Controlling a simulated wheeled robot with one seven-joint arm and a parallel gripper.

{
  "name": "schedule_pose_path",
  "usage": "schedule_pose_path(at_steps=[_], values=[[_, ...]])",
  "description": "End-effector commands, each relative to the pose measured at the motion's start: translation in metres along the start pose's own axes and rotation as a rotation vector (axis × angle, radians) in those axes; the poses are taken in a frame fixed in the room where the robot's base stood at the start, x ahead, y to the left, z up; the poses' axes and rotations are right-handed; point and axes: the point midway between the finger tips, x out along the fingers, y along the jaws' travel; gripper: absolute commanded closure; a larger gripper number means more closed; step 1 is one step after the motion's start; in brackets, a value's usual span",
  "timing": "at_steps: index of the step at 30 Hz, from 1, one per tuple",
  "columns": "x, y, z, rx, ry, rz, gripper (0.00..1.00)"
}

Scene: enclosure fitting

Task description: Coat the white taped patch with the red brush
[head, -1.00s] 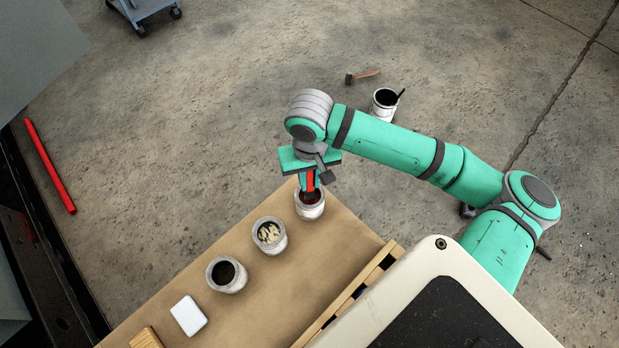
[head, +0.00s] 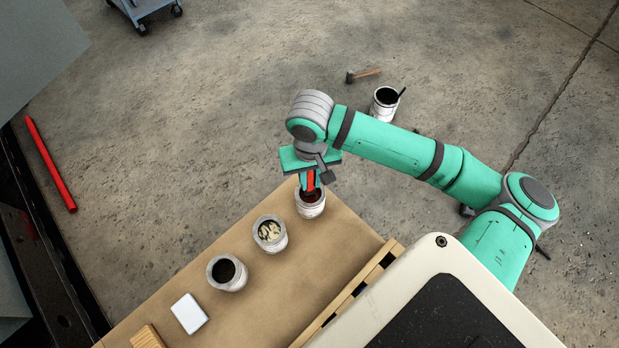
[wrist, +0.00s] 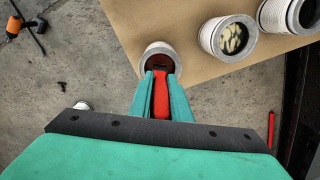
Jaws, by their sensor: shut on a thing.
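My gripper (head: 311,181) is shut on the red brush (head: 311,180), right above the jar with dark red contents (head: 311,210) at the table's far corner. In the wrist view the red brush (wrist: 160,100) stands between the two green fingers (wrist: 161,98), and its dark tip is at the mouth of the red jar (wrist: 160,52). I cannot tell how deep the bristles reach into the jar.
On the brown table (head: 300,275) stand a jar with pale pieces (head: 270,232), a jar with dark contents (head: 227,273), a white block (head: 189,313) and a wooden block (head: 146,338). A dark-filled can (head: 385,103) and a hammer (head: 363,75) are on the floor behind.

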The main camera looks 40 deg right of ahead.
Motion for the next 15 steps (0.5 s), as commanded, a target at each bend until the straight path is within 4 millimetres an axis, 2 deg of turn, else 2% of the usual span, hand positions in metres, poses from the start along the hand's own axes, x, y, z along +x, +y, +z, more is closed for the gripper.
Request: schedule_pose_path(at_steps=[5, 15], values=[[-0.002, 0.000, 0.000, 0.000, 0.000, 0.002, 1.00], [-0.024, 0.001, -0.001, 0.001, 0.002, 0.001, 1.00]])
